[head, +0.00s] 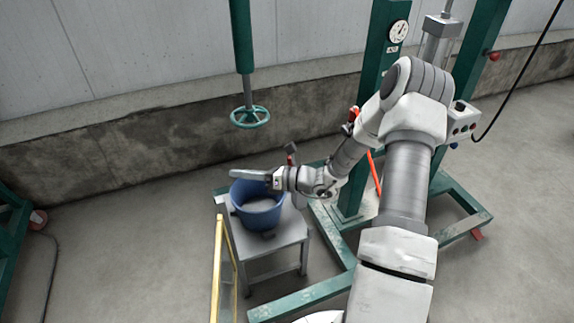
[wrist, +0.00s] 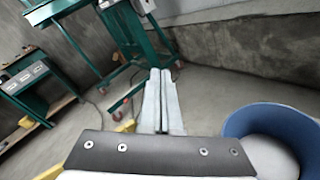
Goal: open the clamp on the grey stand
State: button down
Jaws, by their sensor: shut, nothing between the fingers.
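The grey stand (head: 281,240) is a small four-legged table with a blue bucket (head: 258,212) on it. My gripper (head: 233,173) is shut and empty, pointing left above the bucket's rim. In the wrist view its fingers (wrist: 162,73) are pressed together, and the bucket (wrist: 235,122) shows at the right.
A yellow rail (head: 217,272) stands left of the stand. A green handwheel (head: 250,117) hangs on a green post behind it. A green frame (head: 352,180) with a gauge stands to the right, with a red hose (head: 374,172). The floor at the left is mostly clear.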

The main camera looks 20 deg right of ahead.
jog(key=w+d+f+m+t+h+p, duration=0.2)
jog(key=d+f+m+t+h, duration=0.5)
jog(key=m, duration=1.3)
jog(key=d+f+h, duration=0.4)
jog(key=d+f, duration=0.3)
jog(key=d, duration=0.1)
jog(key=shift+w+d+f+t+h, duration=0.15)
jog(key=shift+w+f+t+h, duration=0.15)
jog(key=shift+w+t+h, duration=0.1)
jog(key=shift+w, duration=0.1)
jog(key=w+d+b, duration=0.2)
jog(key=w+b, duration=0.2)
jog(key=w, duration=0.5)
jog(key=shift+d+r, duration=0.15)
jog(key=shift+d, duration=0.1)
jog(key=shift+d+r+m, duration=0.2)
jog(key=shift+d+m, duration=0.1)
jog(key=shift+m, duration=0.2)
